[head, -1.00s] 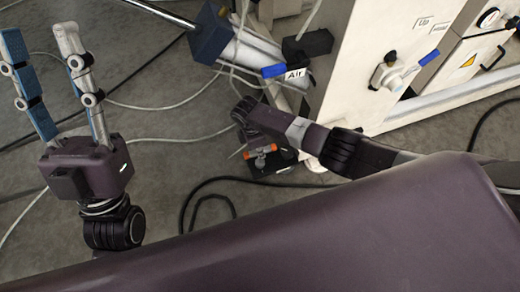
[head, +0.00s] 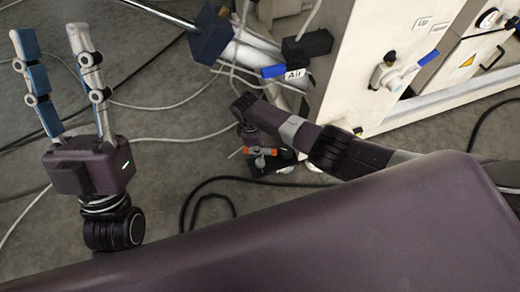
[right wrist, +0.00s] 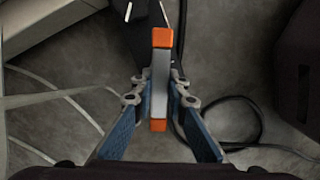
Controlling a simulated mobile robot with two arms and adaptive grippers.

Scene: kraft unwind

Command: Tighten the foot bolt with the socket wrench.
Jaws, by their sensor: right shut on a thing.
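The socket wrench (right wrist: 161,78) has a grey bar with orange ends. In the right wrist view it stands lengthwise between the fingers of my right gripper (right wrist: 160,97), which is shut on it. In the head view the wrench (head: 260,151) shows low beside the machine, by a dark foot, below the end of my right arm. The right fingers are hardly visible there. The foot bolt cannot be made out; the wrench and dark parts cover that area. My left gripper (head: 52,42) is open and empty, raised at the left with its fingers pointing up the picture.
The white machine cabinet (head: 350,60) with a blue-handled valve (head: 390,72) stands close to my right arm. An "Air" label (head: 295,74) is near another blue handle. Pale hoses and a black cable (head: 205,185) lie on the grey floor, which is otherwise open at left.

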